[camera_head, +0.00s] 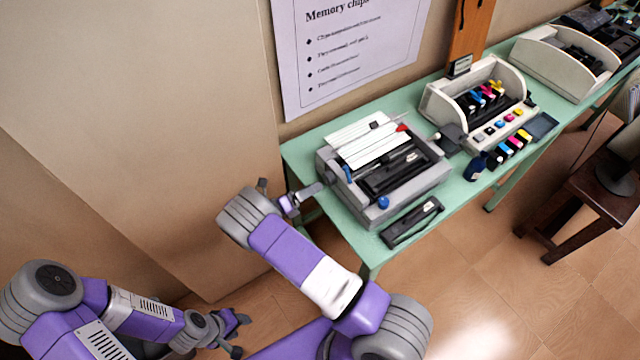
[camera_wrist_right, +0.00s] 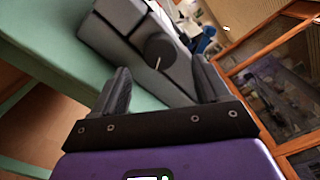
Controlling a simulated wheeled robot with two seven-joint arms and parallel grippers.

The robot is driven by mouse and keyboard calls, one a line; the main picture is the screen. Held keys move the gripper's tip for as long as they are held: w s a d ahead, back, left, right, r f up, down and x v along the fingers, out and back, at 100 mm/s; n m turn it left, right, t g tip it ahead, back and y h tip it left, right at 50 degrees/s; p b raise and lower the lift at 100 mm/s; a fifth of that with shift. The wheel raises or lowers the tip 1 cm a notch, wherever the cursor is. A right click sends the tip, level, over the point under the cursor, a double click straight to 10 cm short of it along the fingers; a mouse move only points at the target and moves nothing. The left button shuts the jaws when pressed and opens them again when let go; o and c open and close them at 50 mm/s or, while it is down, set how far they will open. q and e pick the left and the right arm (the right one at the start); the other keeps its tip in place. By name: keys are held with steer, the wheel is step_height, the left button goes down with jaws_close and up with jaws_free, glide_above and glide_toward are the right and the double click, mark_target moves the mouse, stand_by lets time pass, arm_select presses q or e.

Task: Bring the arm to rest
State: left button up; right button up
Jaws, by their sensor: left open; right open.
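My right gripper (camera_head: 308,193) is at the left end of the green table, beside the grey printer (camera_head: 352,202). In the right wrist view its two dark fingers (camera_wrist_right: 160,82) are apart. Between and beyond them is the grey side of the printer (camera_wrist_right: 115,22), with a dark round knob (camera_wrist_right: 160,50). Nothing is seen held; whether a finger touches the printer I cannot tell. My left gripper (camera_head: 240,335) is low at the bottom of the head view, over the floor near the wall panel. It is open with nothing in it.
The green table (camera_head: 303,152) runs to the upper right. A black part (camera_head: 412,222) lies at its front edge. An opened printer with coloured cartridges (camera_head: 440,100) stands farther along. A dark wooden stool (camera_head: 580,205) is at the right. The floor (camera_head: 470,290) in front is clear.

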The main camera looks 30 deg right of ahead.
steer(key=shift+s+a, duration=0.1)
steer(key=shift+a, duration=1.15)
